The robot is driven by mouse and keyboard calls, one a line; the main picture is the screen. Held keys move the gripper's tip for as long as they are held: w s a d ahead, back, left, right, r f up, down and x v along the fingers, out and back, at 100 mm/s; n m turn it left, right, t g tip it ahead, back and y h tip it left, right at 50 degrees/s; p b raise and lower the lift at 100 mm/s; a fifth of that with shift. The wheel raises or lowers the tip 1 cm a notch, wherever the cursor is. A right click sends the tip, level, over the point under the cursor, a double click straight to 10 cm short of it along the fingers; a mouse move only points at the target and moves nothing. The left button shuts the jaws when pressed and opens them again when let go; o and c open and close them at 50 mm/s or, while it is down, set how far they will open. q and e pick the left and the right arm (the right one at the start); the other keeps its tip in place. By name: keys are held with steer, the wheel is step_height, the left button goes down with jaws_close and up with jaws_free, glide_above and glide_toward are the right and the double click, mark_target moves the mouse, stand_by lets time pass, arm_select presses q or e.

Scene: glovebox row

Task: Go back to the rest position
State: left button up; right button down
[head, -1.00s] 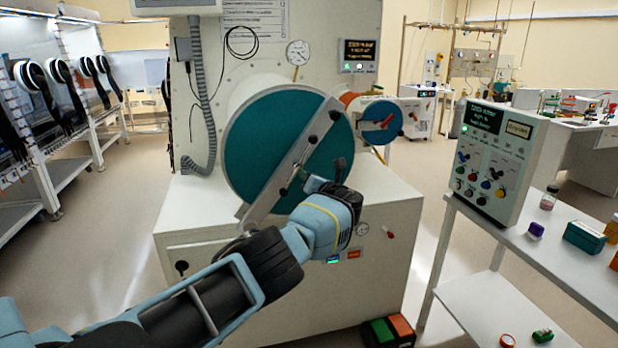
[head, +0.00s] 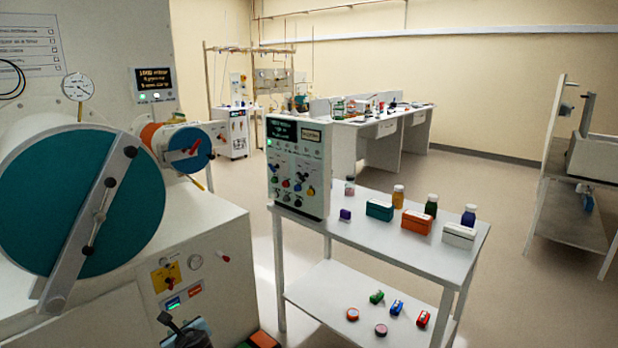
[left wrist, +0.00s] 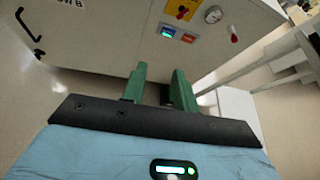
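My left gripper (left wrist: 160,84) shows in the left wrist view with its two green fingers apart and nothing between them. It points toward the white cabinet (left wrist: 140,35), apart from it as far as I can tell. In the head view only a small part of my left arm shows at the bottom edge, in front of the cabinet (head: 215,260). The round teal door (head: 50,190) with its grey bar (head: 85,225) is at the left, and no gripper is on it. My right gripper is in neither view.
A white two-level table (head: 370,240) stands right of the cabinet, with a control box (head: 298,165), small boxes and bottles on top. Several small items lie on its lower shelf (head: 340,310). Another shelf unit (head: 570,215) is at the far right. Open floor (head: 500,290) lies between.

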arm_select(q)
steer(key=s+d+f+n+g+h, duration=0.1)
steer(key=s+d+f+n+h, duration=0.2)
steer(key=s+d+f+n, duration=0.5)
steer(key=s+d+f+n+h, duration=0.1)
steer(key=s+d+f+h, duration=0.35)
steer(key=s+f, duration=0.65)
steer(key=s+r+n+h, duration=0.1)
steer(key=s+r+n, duration=0.3)
steer(key=s, duration=0.9)
steer(key=s+d+r+n+h, duration=0.1)
steer(key=s+r+n, duration=0.2)
steer(key=s+n, duration=0.8)
steer(key=s, duration=0.3)
steer(key=shift+s+d+r+t, duration=0.15)
steer(key=shift+d+r+t, duration=0.05)
steer(key=shift+r+t, duration=0.15)
